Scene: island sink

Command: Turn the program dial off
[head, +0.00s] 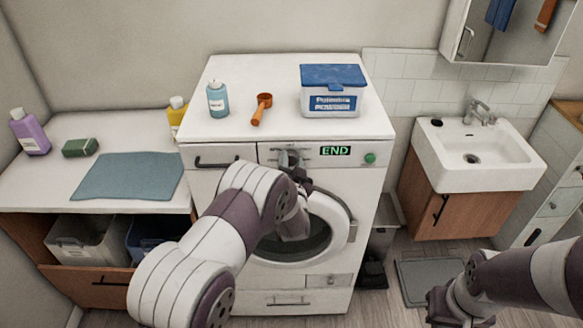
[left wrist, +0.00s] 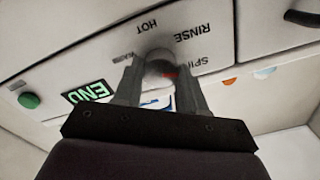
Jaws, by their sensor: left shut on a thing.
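The program dial (left wrist: 160,69) is a round grey knob on the washing machine's front panel. In the left wrist view it sits between the two fingers of my left gripper (left wrist: 160,75), which is shut on it. Labels HOT, RINSE and SPIN show around it, upside down; a small red mark shows at its edge. In the head view my left gripper (head: 289,160) is at the panel, and my arm partly hides the dial. The display (head: 335,150) reads END in green. My right gripper (head: 447,308) is low at the right, away from the machine; its fingers are not clear.
A green round button (head: 370,158) is right of the display. The washing machine's round door (head: 335,215) is below the panel, behind my left arm. A sink (head: 480,160) is at right.

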